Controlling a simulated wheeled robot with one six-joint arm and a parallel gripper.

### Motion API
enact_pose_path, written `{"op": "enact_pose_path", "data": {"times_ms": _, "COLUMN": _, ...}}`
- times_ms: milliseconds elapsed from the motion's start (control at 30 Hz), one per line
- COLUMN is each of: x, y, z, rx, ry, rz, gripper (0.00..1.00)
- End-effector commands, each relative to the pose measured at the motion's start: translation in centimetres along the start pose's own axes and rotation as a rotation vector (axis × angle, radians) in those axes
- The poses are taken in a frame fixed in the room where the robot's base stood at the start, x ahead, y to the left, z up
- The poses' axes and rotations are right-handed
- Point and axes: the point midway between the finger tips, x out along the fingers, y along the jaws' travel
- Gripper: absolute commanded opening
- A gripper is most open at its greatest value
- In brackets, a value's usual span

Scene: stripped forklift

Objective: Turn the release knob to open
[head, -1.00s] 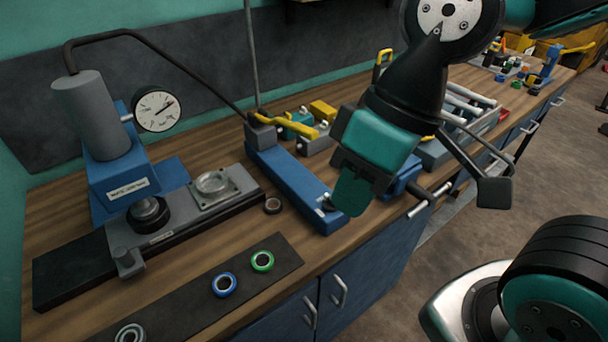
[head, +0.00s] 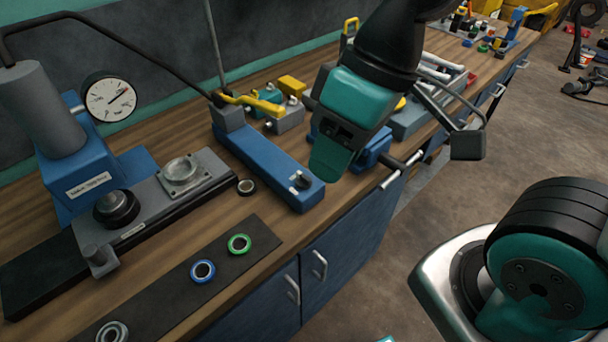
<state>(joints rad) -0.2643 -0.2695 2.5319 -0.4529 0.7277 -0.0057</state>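A blue hand pump (head: 262,162) with a yellow lever lies on the wooden bench in the head view. A small dark knob with a light tab (head: 300,181) sits on top of its near end; I take it for the release knob. My gripper (head: 329,165) hangs just right of and above this knob in the picture, pointing down. I cannot tell its height over the pump, and nothing shows in its grasp. One teal finger shows clearly; the other is hidden, so its opening cannot be judged.
Left stands a blue press with a grey cylinder and a dial gauge (head: 109,97), joined by a black hose. A dark mat (head: 170,304) holds blue, green and grey rings. Behind my gripper are small blocks and a grey tray. Blue cabinet doors (head: 333,262) with handles front the bench.

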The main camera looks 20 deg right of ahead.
Motion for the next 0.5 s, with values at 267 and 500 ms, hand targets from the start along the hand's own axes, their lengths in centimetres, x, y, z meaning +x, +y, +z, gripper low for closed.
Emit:
{"op": "enact_pose_path", "data": {"times_ms": 267, "x": 1.4, "y": 8.7, "z": -8.4, "rx": 0.151, "ry": -0.088, "rz": 0.158, "gripper": 0.36}}
{"op": "enact_pose_path", "data": {"times_ms": 500, "x": 4.4, "y": 15.3, "z": -12.1, "rx": 0.236, "ry": -0.152, "rz": 0.283, "gripper": 0.36}}
